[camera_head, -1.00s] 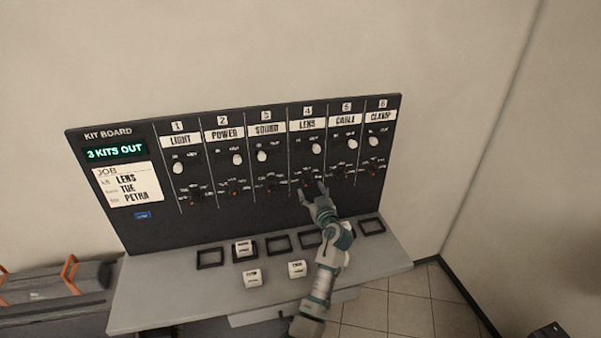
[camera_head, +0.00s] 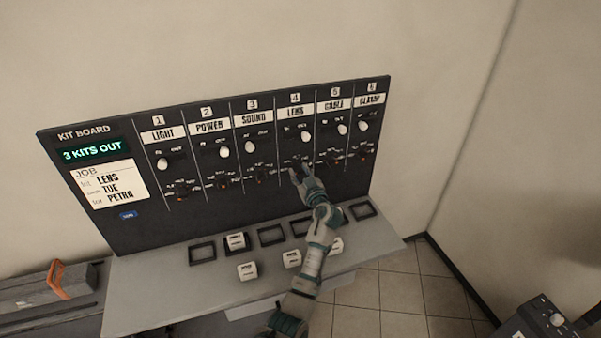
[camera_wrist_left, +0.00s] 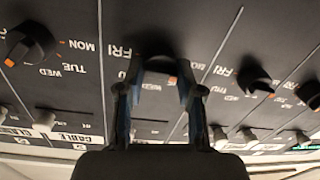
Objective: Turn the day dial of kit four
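The kit board (camera_head: 130,215) stands upright and dark behind the bench, with several numbered columns. Kit four, LENS (camera_head: 295,112), has a white out switch (camera_head: 304,137) and a black day dial below, largely covered by my gripper. My left gripper (camera_head: 299,171) is at this dial. In the left wrist view, the picture is upside down and the day dial (camera_wrist_left: 156,66) lies between the two fingertips (camera_wrist_left: 158,82). An orange mark shows on it. The fingers are close to its sides; contact is unclear. My right gripper is not in view.
A job card (camera_head: 112,182) reads LENS, TUE, PETRA below a 3 KITS OUT display (camera_head: 92,151). Neighbouring dials (camera_wrist_left: 255,80) sit close on either side. White blocks (camera_head: 247,271) and black frames (camera_head: 202,252) are on the grey bench (camera_head: 170,290). A dark box (camera_head: 545,325) stands at lower right.

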